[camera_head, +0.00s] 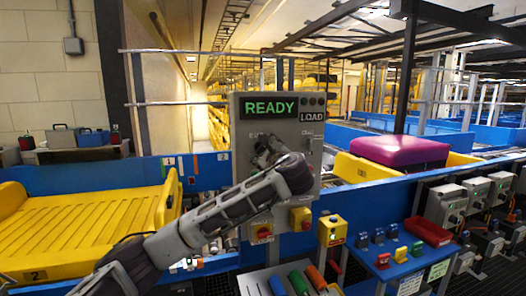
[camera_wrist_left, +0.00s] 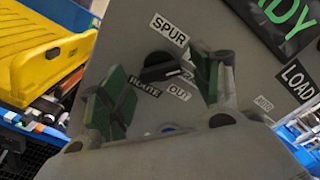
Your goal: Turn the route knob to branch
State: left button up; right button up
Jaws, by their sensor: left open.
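A grey control panel (camera_head: 306,150) stands ahead with a lit READY sign (camera_head: 270,107) and a LOAD label. In the left wrist view, the black route knob (camera_wrist_left: 158,68) is on the panel, with a SPUR label (camera_wrist_left: 169,29) above it and ROUTE and OUT labels below it. A white mark shows on or beside the knob; I cannot tell its exact setting. My left gripper (camera_head: 266,148) is in front of the panel and hides the knob in the head view. Its green-padded fingers (camera_wrist_left: 160,90) are open, one on each side of the knob, with no clear contact visible.
Red buttons on yellow boxes (camera_head: 301,218) sit low on the panel. A yellow tray (camera_head: 75,235) lies on the left conveyor. A purple block (camera_head: 400,151) rests in a yellow tray at the right. A blue bench (camera_head: 395,270) with small parts is at front right.

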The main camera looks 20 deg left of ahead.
pick_arm(q)
jog(key=shift+w+a, duration=0.3)
jog(key=shift+w, duration=0.2)
pick_arm(e)
jog(key=shift+s+a+f, duration=0.1)
jog(key=shift+s, duration=0.8)
